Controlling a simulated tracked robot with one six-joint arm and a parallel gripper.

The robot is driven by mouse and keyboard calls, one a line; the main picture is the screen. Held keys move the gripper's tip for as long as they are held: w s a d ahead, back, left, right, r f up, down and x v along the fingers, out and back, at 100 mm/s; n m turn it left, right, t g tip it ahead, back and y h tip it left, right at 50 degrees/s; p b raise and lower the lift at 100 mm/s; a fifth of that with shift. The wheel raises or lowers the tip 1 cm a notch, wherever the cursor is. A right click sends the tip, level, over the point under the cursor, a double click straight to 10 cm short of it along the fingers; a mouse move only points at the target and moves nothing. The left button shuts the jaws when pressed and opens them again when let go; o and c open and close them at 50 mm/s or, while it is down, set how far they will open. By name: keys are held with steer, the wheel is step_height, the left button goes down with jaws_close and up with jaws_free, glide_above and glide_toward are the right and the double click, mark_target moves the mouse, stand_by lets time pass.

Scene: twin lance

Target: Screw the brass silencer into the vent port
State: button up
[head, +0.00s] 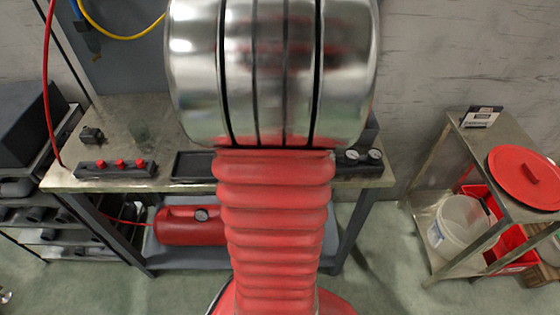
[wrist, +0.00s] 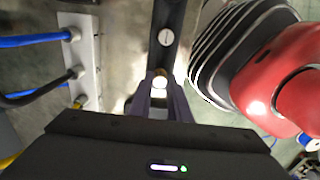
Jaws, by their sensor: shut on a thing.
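In the wrist view my gripper (wrist: 160,88) is shut on a small piece, taken as the brass silencer (wrist: 160,74). Its top looks brownish and its near face is washed out by glare. The fingers hide its sides. Beyond the fingertips a dark bar (wrist: 171,12) runs up the picture, with a pale round fitting (wrist: 165,37) on it. I cannot tell whether this fitting is the vent port, or whether the piece touches the bar. In the head view my arm hides the gripper and the middle of the bench.
A pale block (wrist: 88,55) with blue and black hoses stands left in the wrist view. In the head view the metal bench (head: 120,120) carries a red-knobbed dark block (head: 115,169), a dark tray (head: 195,165) and gauges (head: 352,156). A red tank (head: 190,226) lies below. A side table (head: 470,148) stands right.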

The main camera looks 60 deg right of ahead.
jaws_close()
steer(key=shift+w+r, duration=0.1)
steer(key=shift+r, duration=0.35)
steer(key=shift+r, duration=0.25)
stand_by(0.7)
steer(key=shift+r, duration=1.7)
